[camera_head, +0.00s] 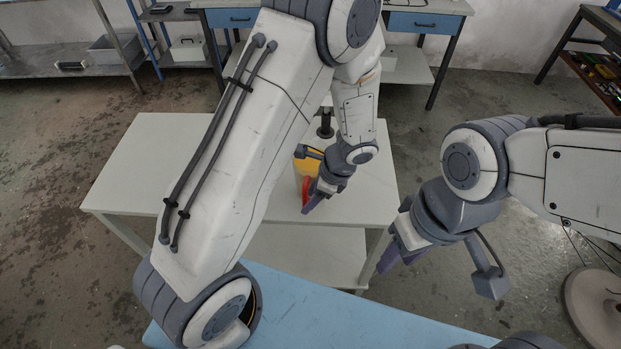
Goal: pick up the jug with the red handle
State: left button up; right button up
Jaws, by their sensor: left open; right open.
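A jug (305,167) with a yellow-orange top and a red handle (305,191) stands on the pale table. My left arm covers part of it, so its full shape is hidden. My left gripper (312,203) is open, with its purple fingertips right beside the red handle. I cannot tell whether they touch or surround the handle. My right gripper (388,262) is open and empty, off the table's right front corner and well apart from the jug.
The pale table (140,165) has a lower shelf (300,252) and is mostly bare. A dark, upright object (325,124) stands behind the jug. A light blue surface (330,315) lies in front. Workbenches with blue drawers (413,22) stand at the back.

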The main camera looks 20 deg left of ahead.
pick_arm(q)
jog(key=shift+x, duration=1.15)
grip_shut()
jog(key=shift+w+r, duration=0.1)
jog(key=shift+r, duration=0.05)
dwell(0.4)
